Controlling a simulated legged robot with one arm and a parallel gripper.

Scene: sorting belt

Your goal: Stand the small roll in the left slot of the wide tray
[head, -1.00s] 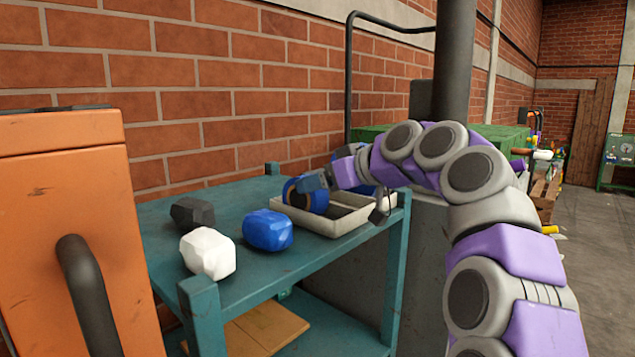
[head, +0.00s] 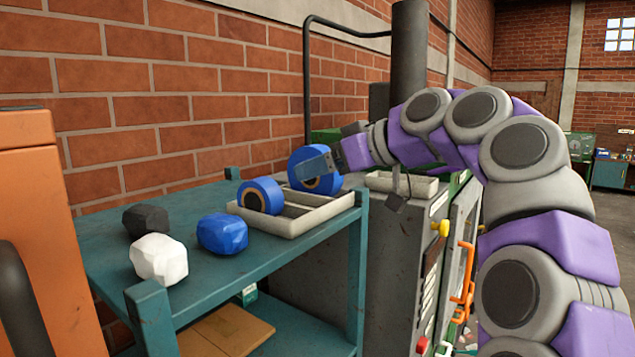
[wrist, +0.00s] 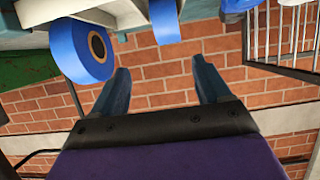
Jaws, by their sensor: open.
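The small blue roll (head: 261,196) stands upright in the left slot of the wide tray (head: 297,230). A blue strip in the wrist view (wrist: 165,20), beyond my fingertips, seems to be this roll seen edge-on. My gripper (head: 308,172) is to the right of the small roll and a little higher, apart from it. In the wrist view my gripper (wrist: 160,66) has its fingers spread with nothing between them.
The teal table (head: 110,235) also bears a black block (head: 145,220), a white block (head: 159,260) and a blue block (head: 222,234). A narrower grey tray (head: 400,185) is to the right on a grey machine. A brick wall (head: 180,130) is behind.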

